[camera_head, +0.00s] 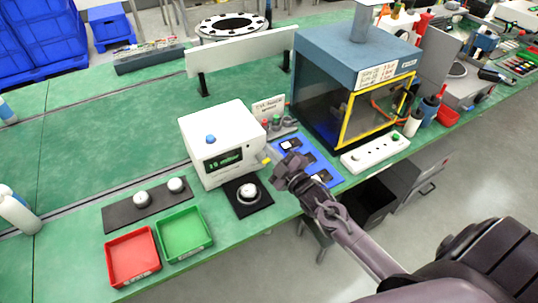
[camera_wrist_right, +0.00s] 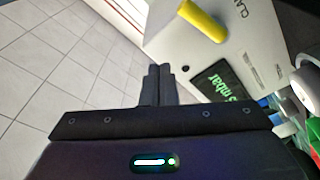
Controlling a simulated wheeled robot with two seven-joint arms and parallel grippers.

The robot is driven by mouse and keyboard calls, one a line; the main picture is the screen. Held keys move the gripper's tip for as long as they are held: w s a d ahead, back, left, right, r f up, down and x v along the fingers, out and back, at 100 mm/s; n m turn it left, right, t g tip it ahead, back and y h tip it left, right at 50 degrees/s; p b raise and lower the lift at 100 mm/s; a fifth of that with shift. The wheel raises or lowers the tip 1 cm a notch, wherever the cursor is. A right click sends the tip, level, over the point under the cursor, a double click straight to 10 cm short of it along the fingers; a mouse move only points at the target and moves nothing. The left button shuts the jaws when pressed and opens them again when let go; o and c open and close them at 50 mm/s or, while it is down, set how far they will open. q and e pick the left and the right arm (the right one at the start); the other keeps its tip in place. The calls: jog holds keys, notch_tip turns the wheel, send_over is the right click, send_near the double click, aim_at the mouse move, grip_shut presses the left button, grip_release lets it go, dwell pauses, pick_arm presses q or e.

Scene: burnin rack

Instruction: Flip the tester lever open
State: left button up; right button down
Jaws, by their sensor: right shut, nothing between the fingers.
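The tester is a white box (camera_head: 222,143) with a blue knob on top and a green-lettered display. A yellow lever (camera_head: 266,159) sticks out at its right side, and it shows large in the right wrist view (camera_wrist_right: 203,20) beside the white casing (camera_wrist_right: 225,45). My right gripper (camera_head: 283,172) is just right of the tester, close to the lever. Its fingers (camera_wrist_right: 160,84) are shut together with nothing between them. In the wrist view the fingertips are apart from the lever. My left gripper is not in view.
A blue mat with dark sockets (camera_head: 325,176) lies under my right gripper. A white cylindrical part sits on a black pad (camera_head: 265,199) in front of the tester. Red (camera_head: 152,272) and green (camera_head: 207,243) trays lie front left. A blue chamber (camera_head: 340,50) stands behind right.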

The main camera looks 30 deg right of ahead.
jog(key=s+d+f+b, duration=0.1)
jog(key=s+b, duration=0.1)
jog(key=s, duration=0.6)
jog(key=shift+s+f, duration=0.2)
jog(key=shift+f, duration=0.15)
